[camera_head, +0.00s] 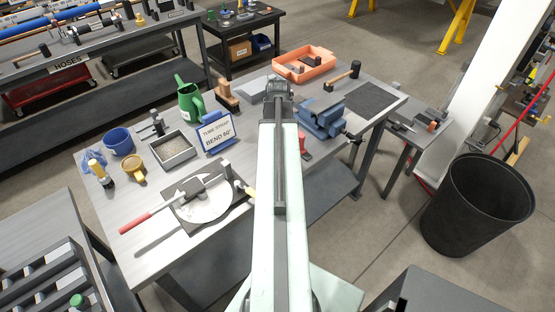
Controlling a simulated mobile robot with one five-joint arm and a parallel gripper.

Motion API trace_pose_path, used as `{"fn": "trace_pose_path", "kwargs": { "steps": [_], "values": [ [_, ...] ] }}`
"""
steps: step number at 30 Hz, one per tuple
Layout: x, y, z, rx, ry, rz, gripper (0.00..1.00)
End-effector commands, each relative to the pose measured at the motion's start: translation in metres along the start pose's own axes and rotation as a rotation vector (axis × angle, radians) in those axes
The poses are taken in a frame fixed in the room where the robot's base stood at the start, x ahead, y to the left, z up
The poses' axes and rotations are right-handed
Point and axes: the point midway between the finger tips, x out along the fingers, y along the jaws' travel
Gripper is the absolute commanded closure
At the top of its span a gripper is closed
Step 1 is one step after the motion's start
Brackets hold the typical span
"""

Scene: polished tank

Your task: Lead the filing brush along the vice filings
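My arm reaches up the middle of the picture over the workbench (150,247). My gripper (279,88) is at its far end, small and dark, and I cannot tell whether its fingers are open or hold anything. The blue vice (322,120) sits on the bench just right of my gripper. Filings by the vice are too small to make out. I cannot surely pick out the filing brush. A wooden block-like tool (228,97) lies left of my gripper, and a yellow-handled tool with a dark end (101,174) stands at the bench's left.
A green can (190,102), a sign (215,134) and a grey tray (174,152) stand left of my arm. A red-handled tool (145,216) lies over a round plate. An orange tray (303,52) and a hammer (344,75) lie beyond the vice. A black bin (475,205) stands right.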

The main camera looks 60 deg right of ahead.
Motion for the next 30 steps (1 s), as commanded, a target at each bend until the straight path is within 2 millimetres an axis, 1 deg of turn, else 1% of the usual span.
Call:
{"fn": "trace_pose_path", "kwargs": {
  "steps": [1,2,11,18,23,24,26,27,29,30],
  "values": [
    [0.006,0.000,0.000,0.000,0.000,0.000,0.47],
    [0.006,0.000,0.000,0.000,0.000,0.000,0.47],
    [0.004,0.001,0.000,-0.001,0.000,0.000,0.47],
    [-0.004,0.001,0.001,-0.002,0.000,0.000,0.47],
    [-0.003,0.001,0.001,-0.002,0.000,0.000,0.47],
    [-0.003,0.001,0.001,-0.002,0.000,0.000,0.50],
    [-0.003,0.001,0.001,-0.002,0.000,0.000,0.67],
    [-0.003,0.001,0.001,-0.002,0.000,0.000,0.78],
    [-0.003,0.001,0.001,-0.002,0.000,0.000,0.95],
    [-0.003,0.001,0.001,-0.002,0.000,0.000,1.00]
  ]
}}
